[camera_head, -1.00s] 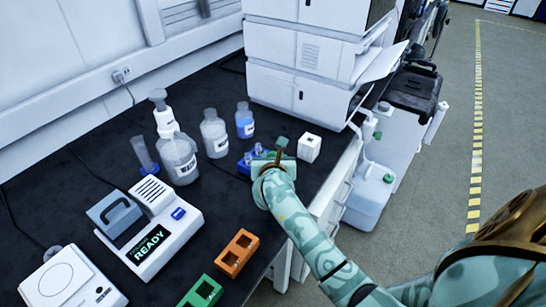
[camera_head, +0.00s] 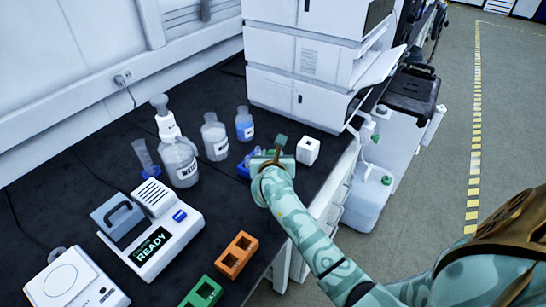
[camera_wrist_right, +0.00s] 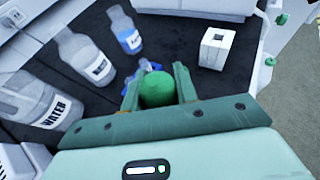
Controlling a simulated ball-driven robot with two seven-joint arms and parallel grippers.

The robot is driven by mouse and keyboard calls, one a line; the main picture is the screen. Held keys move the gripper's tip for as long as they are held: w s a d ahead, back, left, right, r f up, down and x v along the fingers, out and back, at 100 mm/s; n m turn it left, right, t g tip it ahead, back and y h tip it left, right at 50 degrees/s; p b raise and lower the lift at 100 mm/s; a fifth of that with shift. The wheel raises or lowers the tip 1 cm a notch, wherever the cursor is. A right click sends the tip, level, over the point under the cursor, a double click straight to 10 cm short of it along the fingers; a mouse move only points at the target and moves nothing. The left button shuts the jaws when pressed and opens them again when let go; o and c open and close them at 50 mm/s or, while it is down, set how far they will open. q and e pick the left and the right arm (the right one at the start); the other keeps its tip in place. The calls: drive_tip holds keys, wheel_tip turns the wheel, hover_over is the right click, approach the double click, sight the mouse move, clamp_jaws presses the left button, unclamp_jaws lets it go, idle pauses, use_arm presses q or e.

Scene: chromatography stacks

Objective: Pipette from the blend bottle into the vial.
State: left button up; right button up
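My right gripper (camera_head: 272,158) is over the blue rack (camera_head: 243,168) and hides much of it. In the right wrist view, its fingers (camera_wrist_right: 158,90) close on both sides of a round green bulb (camera_wrist_right: 157,88), apparently the pipette's; its lower part is hidden. The blue rack (camera_wrist_right: 147,66) shows just past the fingertips, with small vials hard to make out. A clear bottle (camera_head: 213,138) and a blue-liquid bottle (camera_head: 244,124) stand upright behind the rack; I cannot read for sure which label is the blend. My left gripper is not in view.
A water bottle (camera_head: 180,160) with a pump top stands at the left. A white cube holder (camera_head: 307,151) sits right of the gripper, below the white instrument stack (camera_head: 300,65). A device reading READY (camera_head: 152,243), an orange block (camera_head: 237,254) and a green block (camera_head: 203,291) lie nearer.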

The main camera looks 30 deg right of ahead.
drive_tip(key=shift+r+p, duration=4.15)
drive_tip(key=shift+r, duration=1.1)
drive_tip(key=shift+f, duration=0.15)
